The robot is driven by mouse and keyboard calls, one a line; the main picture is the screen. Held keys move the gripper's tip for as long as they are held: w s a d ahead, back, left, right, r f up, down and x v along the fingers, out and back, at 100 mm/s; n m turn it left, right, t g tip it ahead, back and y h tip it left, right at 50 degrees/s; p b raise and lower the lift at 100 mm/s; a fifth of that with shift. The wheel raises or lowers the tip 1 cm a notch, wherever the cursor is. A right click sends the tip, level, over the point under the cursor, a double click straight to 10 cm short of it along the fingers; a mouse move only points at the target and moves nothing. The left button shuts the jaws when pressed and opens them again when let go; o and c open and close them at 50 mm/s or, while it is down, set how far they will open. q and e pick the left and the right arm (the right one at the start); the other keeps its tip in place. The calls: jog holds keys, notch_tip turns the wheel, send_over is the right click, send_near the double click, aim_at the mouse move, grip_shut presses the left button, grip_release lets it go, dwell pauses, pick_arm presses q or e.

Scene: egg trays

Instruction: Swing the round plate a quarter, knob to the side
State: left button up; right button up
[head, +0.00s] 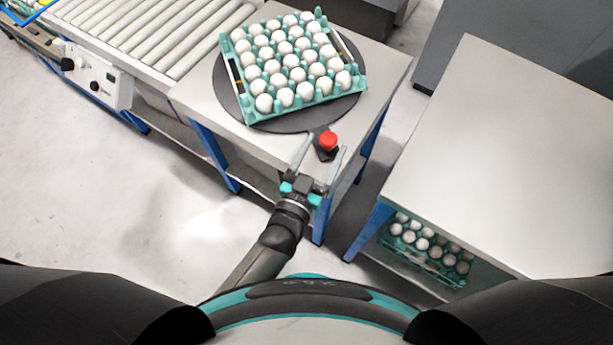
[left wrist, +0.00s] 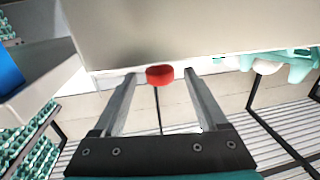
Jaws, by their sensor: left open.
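The round dark plate (head: 228,92) lies on the light table beside the roller conveyor, with a teal tray (head: 301,106) of white eggs on it, turned slightly. The red knob (head: 328,140) stands on a dark tab at the plate's front edge, toward me. My left gripper (head: 322,155) is open, its two fingers on either side of the knob in the head view. In the left wrist view the red knob (left wrist: 160,75) shows between the fingertips of the left gripper (left wrist: 162,78); contact cannot be told. My right gripper is not in view.
The roller conveyor (head: 150,35) with a white control box (head: 100,84) adjoins the table on the left. A bare light table (head: 490,150) stands at the right, with a tray of eggs (head: 425,245) on a lower level below it. Floor is clear at lower left.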

pick_arm(q)
jog(key=p+v, duration=0.1)
jog(key=v, duration=0.8)
jog(key=shift+s, duration=0.15)
jog(key=shift+a, duration=0.1)
